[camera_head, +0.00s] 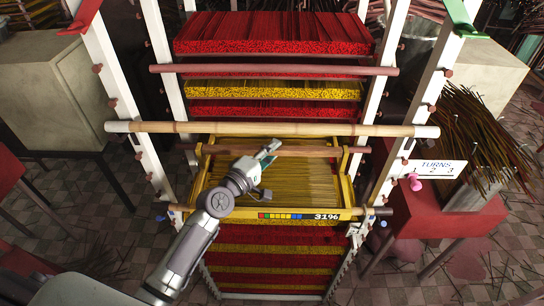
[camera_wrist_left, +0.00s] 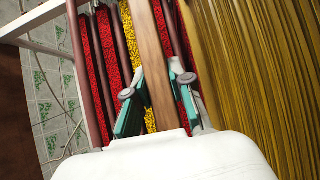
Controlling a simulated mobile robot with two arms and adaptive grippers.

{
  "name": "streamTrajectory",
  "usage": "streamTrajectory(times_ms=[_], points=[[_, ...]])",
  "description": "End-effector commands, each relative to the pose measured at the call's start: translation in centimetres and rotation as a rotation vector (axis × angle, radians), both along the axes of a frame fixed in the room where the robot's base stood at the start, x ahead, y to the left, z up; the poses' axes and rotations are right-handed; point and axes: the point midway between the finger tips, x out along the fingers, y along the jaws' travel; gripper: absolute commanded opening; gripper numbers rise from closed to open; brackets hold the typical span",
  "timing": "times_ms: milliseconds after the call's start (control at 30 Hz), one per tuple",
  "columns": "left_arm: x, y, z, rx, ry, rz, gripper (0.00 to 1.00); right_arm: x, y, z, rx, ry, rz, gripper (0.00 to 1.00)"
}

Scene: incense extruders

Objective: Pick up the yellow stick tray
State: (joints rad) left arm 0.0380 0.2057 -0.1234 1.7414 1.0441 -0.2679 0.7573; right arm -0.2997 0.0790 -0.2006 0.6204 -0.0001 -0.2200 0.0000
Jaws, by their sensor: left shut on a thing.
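The yellow stick tray (camera_head: 350,190) has a yellow frame and holds many long yellow sticks. It sits level in the middle of the white rack, with a "31%" label on its front edge. A brown wooden bar (camera_head: 315,151) crosses the tray's far end. My left gripper (camera_head: 270,149) reaches over the tray to this bar. In the left wrist view, the gripper (camera_wrist_left: 158,90) has its teal fingers on both sides of the bar (camera_wrist_left: 150,50) and is shut on it. The sticks (camera_wrist_left: 255,80) lie just to the right there. My right gripper is not in view.
A pale bamboo pole (camera_head: 320,130) and a reddish pole (camera_head: 300,69) cross the rack beyond the tray. Red and yellow stick layers (camera_head: 275,35) fill other levels. Dark sticks (camera_head: 470,135) stand above a red table (camera_head: 450,215) at right. A grey block (camera_head: 60,95) stands at left.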

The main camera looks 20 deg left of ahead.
Motion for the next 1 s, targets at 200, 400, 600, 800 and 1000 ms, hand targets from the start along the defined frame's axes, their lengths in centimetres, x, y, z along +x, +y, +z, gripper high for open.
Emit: streamTrajectory(times_ms=[200, 400, 600, 800, 1000], points=[[-0.3, -0.1, 2.2, -0.004, -0.008, 0.001, 0.0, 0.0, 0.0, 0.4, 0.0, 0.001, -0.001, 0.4], [-0.3, -0.1, 5.5, -0.005, -0.01, 0.003, 0.0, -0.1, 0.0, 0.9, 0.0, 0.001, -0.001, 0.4], [-1.9, -0.6, 6.8, -0.003, -0.003, 0.0, 0.0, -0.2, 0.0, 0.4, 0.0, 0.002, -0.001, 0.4], [-6.3, -1.8, 6.8, -0.005, -0.003, 0.002, 0.0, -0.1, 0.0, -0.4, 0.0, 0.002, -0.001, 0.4], [-12.0, -3.4, 6.6, -0.005, -0.001, 0.001, 0.0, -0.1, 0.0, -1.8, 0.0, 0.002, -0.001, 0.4]])
